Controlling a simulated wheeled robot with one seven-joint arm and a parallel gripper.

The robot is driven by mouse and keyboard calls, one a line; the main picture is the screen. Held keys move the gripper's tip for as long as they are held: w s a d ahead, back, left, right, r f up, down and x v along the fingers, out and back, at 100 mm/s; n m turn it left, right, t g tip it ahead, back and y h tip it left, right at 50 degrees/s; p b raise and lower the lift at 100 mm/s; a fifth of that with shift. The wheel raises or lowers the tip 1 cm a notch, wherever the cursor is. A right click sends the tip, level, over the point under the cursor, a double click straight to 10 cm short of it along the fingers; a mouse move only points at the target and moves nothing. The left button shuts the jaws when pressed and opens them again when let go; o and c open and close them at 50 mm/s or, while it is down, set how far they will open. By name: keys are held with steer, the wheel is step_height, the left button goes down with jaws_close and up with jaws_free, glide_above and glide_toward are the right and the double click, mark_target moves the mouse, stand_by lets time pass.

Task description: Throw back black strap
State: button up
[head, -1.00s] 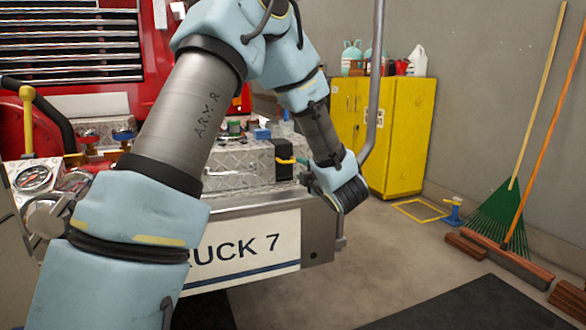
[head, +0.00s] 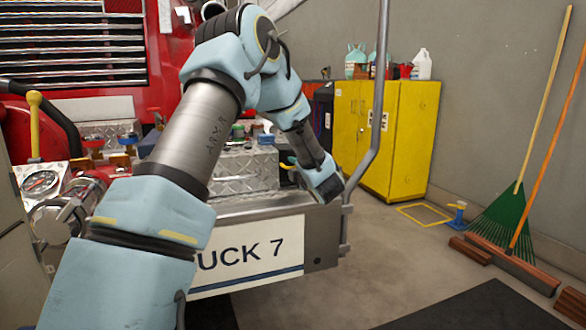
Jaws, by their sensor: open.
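No black strap hangs over the right front corner of the box. My gripper (head: 303,176) is at the right end of the box, above the bumper, open and seemingly empty. My wrist partly hides its fingers.
A grey upright pole (head: 376,110) stands close right of my wrist. A yellow cabinet (head: 385,135) with bottles on top is behind. A rake (head: 500,215) and broom lean on the right wall.

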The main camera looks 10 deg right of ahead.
steer(key=shift+c, duration=0.3)
jaws_close()
stand_by(1.1)
